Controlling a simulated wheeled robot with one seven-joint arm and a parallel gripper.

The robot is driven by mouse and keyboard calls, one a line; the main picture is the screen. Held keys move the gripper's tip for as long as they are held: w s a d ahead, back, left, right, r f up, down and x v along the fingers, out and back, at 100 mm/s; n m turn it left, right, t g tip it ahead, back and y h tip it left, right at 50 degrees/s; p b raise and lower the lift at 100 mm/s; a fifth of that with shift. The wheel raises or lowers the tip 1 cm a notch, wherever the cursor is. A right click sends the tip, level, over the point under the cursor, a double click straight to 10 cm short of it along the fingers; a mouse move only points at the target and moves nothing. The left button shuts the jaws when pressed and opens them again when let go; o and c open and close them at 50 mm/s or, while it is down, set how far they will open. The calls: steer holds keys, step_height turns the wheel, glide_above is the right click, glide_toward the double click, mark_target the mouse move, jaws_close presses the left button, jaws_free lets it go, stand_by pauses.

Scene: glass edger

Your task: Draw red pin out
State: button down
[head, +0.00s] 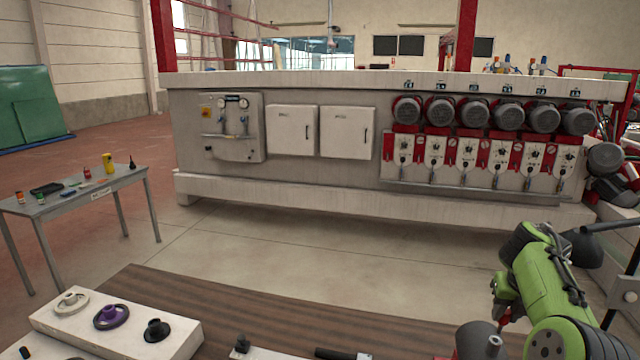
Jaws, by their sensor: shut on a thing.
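I cannot make out a red pin for certain. A small patch of red (446,357) shows at the bottom edge, cut off by the frame, and I cannot tell what it belongs to. My green and grey arm comes in at the lower right, with a grey rounded part near the bottom edge. My gripper's fingertips do not show, so what they touch is hidden.
A brown wood-grain bench top (230,300) crosses the foreground. A white block (120,335) at its left carries white, purple and black handwheels. A black handle (340,354) lies at the bottom edge. A grey side table (75,198) stands left; the long edging machine (300,185) stands behind open floor.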

steer(key=shift+r, duration=0.5)
step_height(320, 180, up, 2)
steer(key=p, duration=0.2)
steer(key=shift+r+p, duration=0.1)
steer(key=shift+p, duration=0.2)
steer(key=shift+r, duration=0.9)
